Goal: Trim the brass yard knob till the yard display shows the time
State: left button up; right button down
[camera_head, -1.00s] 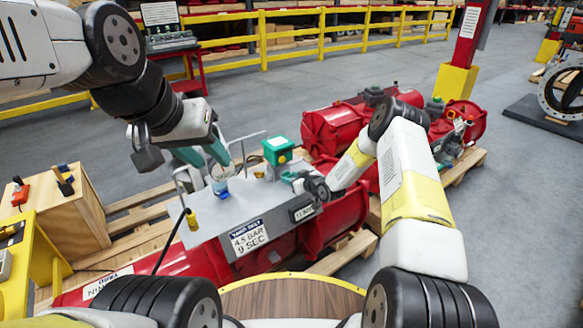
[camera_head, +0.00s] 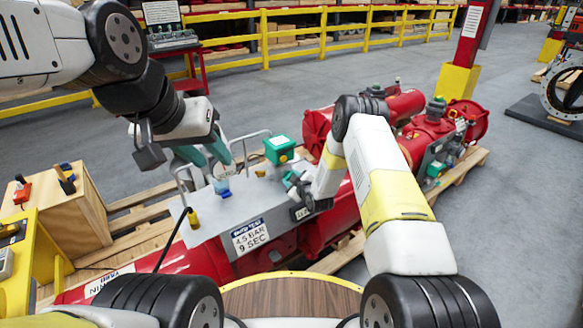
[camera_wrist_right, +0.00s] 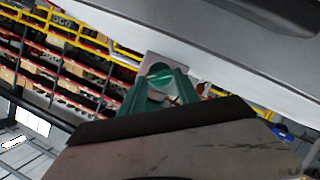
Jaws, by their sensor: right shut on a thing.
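The grey panel (camera_head: 205,228) lies on a red actuator. A "yard test, 4.5 bar, 9 sec" label (camera_head: 250,237) is on its front face. The dark display (camera_head: 299,213) beside the label is partly covered by my right arm, and its digits are unreadable. My right gripper (camera_head: 289,181) is at the panel's right side, just below the green box (camera_head: 279,149). Its green fingers (camera_wrist_right: 160,90) are shut on what appears to be the brass yard knob, which they largely hide. My left gripper (camera_head: 204,160) is open above a small blue-topped part (camera_head: 221,187).
A brass-coloured fitting (camera_head: 193,218) with a black cable stands at the panel's left front. Metal hoops rise from the panel's back and left. A wooden box (camera_head: 85,205) is at left. Red actuators on pallets extend to the right.

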dwell(0.3)
jog(key=c, duration=0.9)
grip_release()
